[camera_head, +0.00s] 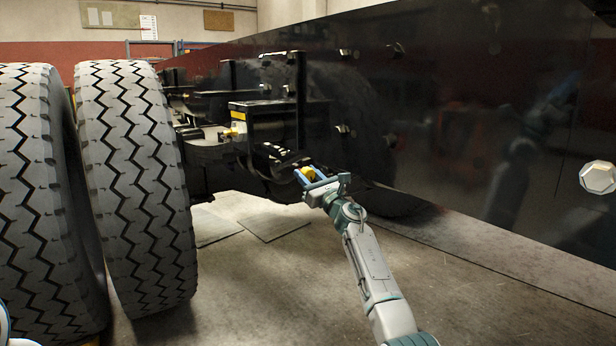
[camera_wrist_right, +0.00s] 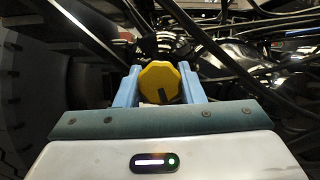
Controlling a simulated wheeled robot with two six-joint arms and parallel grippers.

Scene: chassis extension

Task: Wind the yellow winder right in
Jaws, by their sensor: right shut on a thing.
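The yellow winder (camera_wrist_right: 160,83) is a round knob with a dark mark low on its face. In the right wrist view it sits between the two blue fingers of my right gripper (camera_wrist_right: 160,88), which is shut on it. In the head view the winder (camera_head: 308,173) is a small yellow spot between the blue fingers of my right gripper (camera_head: 306,174), beside the chassis frame. What lies behind the winder is mostly hidden. My left gripper does not show in the head view.
Two large tyres (camera_head: 135,185) stand at the left. A long dark glossy chassis side panel (camera_head: 480,110) with bolts runs along the right. Dark brackets and hoses lie close around my right gripper. The concrete floor (camera_head: 260,290) between tyres and arm is clear.

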